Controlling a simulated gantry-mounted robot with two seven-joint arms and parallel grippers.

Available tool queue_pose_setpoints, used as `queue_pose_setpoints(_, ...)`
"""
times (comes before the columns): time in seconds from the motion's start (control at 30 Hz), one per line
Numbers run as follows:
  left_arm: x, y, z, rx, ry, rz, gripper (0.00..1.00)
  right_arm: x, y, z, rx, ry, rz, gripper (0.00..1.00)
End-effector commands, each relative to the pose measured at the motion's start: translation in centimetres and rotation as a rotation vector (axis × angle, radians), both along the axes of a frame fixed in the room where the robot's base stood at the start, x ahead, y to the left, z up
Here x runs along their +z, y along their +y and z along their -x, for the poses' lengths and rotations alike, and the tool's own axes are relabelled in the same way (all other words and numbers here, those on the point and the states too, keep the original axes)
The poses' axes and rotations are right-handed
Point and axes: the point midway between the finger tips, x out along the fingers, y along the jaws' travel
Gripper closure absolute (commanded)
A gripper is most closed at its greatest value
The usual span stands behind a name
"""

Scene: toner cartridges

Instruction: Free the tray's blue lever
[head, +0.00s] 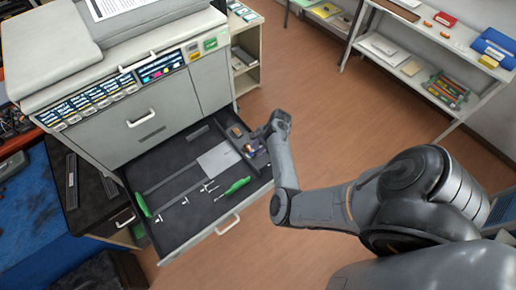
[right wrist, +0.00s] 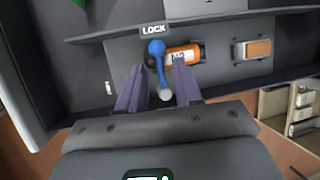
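The blue lever (right wrist: 157,62) shows in the right wrist view, with a round blue knob at one end and a pale tip at the other. It sits below a white LOCK label (right wrist: 153,29) on the dark tray (right wrist: 110,55). My right gripper (right wrist: 160,76) is open, with one finger on each side of the lever and gaps visible beside it. In the head view my right gripper (head: 262,136) is low over the right end of the pulled-out tray (head: 232,203). The lever is too small there to make out clearly. My left gripper is not in view.
A green-handled tool (head: 233,188) and small white parts lie in the tray. The printer (head: 140,100) stands behind; floor is clear right of the tray.

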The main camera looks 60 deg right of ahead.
Motion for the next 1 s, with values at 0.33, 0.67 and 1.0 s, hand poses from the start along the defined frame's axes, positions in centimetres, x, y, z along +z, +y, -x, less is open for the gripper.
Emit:
queue_pose_setpoints(0.33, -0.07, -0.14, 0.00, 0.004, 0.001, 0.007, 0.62, -0.44, 0.10, -0.19, -0.001, 0.000, 0.001, 0.66)
queue_pose_setpoints(0.67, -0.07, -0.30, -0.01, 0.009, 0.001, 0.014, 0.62, -0.43, 0.12, -0.18, -0.001, 0.000, 0.001, 1.00)
queue_pose_setpoints(1.0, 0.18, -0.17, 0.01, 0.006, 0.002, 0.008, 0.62, -0.37, 0.18, -0.14, 0.022, 0.000, -0.001, 1.00)
